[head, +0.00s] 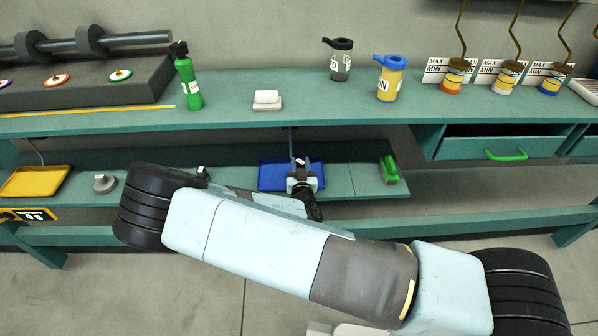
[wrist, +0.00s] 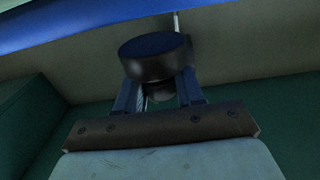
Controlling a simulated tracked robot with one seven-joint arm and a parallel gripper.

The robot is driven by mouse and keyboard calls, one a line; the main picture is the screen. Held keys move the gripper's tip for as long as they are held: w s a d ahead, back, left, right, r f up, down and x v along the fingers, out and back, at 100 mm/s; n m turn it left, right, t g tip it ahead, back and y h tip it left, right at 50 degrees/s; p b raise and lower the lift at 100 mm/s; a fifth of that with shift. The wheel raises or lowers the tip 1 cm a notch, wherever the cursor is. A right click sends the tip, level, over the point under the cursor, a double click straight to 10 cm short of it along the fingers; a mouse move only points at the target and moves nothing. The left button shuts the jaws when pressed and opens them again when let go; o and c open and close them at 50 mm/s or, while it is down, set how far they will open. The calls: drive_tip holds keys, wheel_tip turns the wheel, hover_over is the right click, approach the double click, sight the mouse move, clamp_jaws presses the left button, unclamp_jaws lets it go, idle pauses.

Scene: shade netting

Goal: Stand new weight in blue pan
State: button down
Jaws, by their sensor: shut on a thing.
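The blue pan (head: 268,177) is on the lower shelf in the head view, partly hidden by my gripper. In the wrist view its blue surface (wrist: 100,18) crosses the top. My gripper (head: 301,172) is over the pan's right part. In the wrist view my gripper (wrist: 160,92) is shut on the narrow part of a dark weight (wrist: 155,58) with a wide round end. The weight shows small and mostly hidden in the head view. I cannot tell whether it touches the pan.
A yellow pan (head: 34,182) and a grey weight (head: 104,184) are at left on the lower shelf. A green brush-like object (head: 389,169) lies right of the blue pan. The upper shelf (head: 230,117) passes above, with bottles and a white block (head: 266,99).

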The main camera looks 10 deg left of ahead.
drive_tip(key=shift+w+a+f, duration=0.15)
drive_tip(key=shift+w+f, duration=0.1)
drive_tip(key=shift+f, duration=1.55)
drive_tip(key=c, duration=0.7)
unclamp_jaws()
drive_tip(key=v, duration=1.2)
